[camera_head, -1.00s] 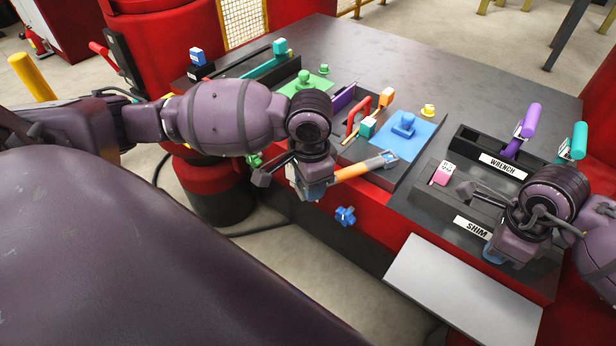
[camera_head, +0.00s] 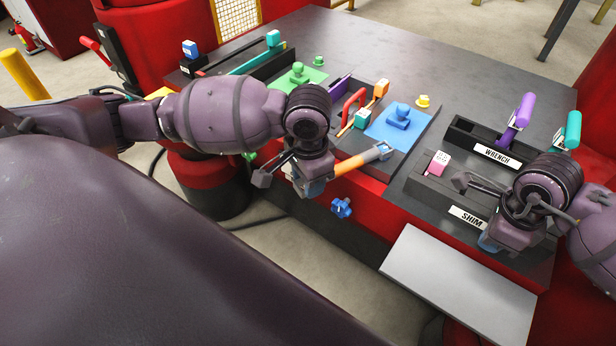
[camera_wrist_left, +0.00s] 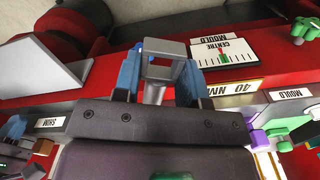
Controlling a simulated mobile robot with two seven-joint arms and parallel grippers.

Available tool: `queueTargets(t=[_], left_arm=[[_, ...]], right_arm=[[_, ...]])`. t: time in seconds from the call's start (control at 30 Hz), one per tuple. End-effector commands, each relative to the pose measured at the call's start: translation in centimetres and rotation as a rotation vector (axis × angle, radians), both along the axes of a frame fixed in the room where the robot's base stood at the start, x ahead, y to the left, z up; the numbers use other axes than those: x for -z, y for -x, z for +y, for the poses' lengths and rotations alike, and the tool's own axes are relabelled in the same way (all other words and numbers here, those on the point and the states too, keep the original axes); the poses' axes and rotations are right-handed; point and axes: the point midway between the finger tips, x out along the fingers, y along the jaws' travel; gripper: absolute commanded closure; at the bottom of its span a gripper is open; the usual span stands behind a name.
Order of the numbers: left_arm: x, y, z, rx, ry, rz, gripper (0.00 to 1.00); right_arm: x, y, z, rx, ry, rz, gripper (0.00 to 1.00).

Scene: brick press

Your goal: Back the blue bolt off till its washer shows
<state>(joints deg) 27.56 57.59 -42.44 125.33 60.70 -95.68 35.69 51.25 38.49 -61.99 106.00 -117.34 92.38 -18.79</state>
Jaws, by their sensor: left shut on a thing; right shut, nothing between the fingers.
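The blue bolt (camera_head: 341,207) is a small lobed blue piece on the red press front, below my left gripper. No washer can be made out at it. My left gripper (camera_head: 312,187) is shut on a wrench with an orange handle (camera_head: 352,164), which slants up to the right across the table's front edge. The wrench's far end lies above and right of the bolt, apart from it in the picture. In the left wrist view the blue fingers (camera_wrist_left: 159,78) hold a squared grey piece (camera_wrist_left: 163,50). My right gripper (camera_head: 489,242) is shut and empty by the SHIM tray.
The table holds a blue plate (camera_head: 383,133) with a knob, a green plate (camera_head: 314,85), a red handle (camera_head: 353,104) and the WRENCH tray (camera_head: 497,154). A pale panel (camera_head: 460,290) juts out at the front right. A CENTRE MOULD scale (camera_wrist_left: 222,48) shows in the left wrist view.

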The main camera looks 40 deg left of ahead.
Motion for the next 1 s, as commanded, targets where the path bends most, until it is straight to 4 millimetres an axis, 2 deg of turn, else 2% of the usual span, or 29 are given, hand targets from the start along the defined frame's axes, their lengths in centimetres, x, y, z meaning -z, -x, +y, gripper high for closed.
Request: queueTargets(t=[1.0], left_arm=[[0.0,0.7,-2.4,-0.127,0.001,-0.002,0.94]], right_arm=[[0.0,0.0,0.0,0.0,0.0,0.0,1.0]])
